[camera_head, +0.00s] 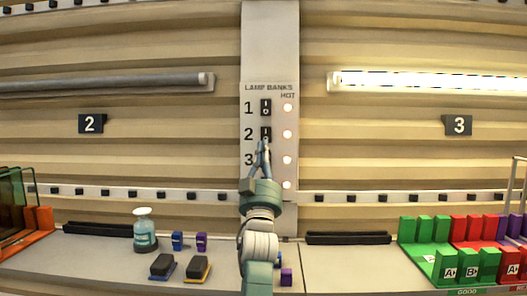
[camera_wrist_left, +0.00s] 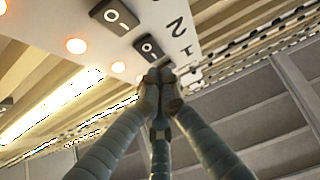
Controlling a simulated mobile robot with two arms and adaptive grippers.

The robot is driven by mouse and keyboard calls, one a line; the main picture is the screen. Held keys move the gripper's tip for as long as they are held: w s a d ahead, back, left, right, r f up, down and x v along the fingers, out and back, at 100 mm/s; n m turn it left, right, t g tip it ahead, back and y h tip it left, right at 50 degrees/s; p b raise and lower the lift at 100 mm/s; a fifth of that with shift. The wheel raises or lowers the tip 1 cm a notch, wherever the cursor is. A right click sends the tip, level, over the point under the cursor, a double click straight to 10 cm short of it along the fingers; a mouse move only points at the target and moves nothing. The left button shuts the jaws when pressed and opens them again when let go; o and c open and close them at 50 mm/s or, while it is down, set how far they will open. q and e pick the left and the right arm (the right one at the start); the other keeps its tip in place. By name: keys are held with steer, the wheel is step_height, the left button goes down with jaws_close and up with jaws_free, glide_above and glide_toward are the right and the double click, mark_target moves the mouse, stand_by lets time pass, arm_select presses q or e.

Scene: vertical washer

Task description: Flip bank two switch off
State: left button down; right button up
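The lamp banks panel (camera_head: 278,60) stands upright on the wall, with numbered rows, black switches and lit round lights. The bank two switch (camera_head: 266,132) is a small black rocker beside the 2; it also shows in the left wrist view (camera_wrist_left: 148,46), marked with a circle and a bar. Which way it is tipped I cannot tell. My left gripper (camera_head: 263,146) is shut and empty, pointing up just below this switch in the head view. In the left wrist view its fingertips (camera_wrist_left: 160,75) are together near the panel; contact is unclear. My right gripper is out of view.
The bank one switch (camera_head: 266,107) is just above; row three's switch is hidden behind my gripper in the head view. The left lamp tube (camera_head: 105,82) is dark, the right one (camera_head: 425,82) lit. A bottle (camera_head: 145,232) and coloured holders (camera_head: 445,268) stand on the bench below.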

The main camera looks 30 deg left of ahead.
arm_select(q)
steer(key=s+d+f+b, duration=0.2)
steer(key=s+f+b, duration=0.2)
steer(key=f, duration=0.4)
steer(key=shift+s+d, duration=0.35)
steer(key=shift+d, duration=0.05)
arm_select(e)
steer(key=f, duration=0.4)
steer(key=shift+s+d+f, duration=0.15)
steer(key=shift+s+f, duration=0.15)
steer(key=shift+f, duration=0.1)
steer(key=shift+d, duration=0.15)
arm_select(q)
steer(key=shift+f, duration=0.2)
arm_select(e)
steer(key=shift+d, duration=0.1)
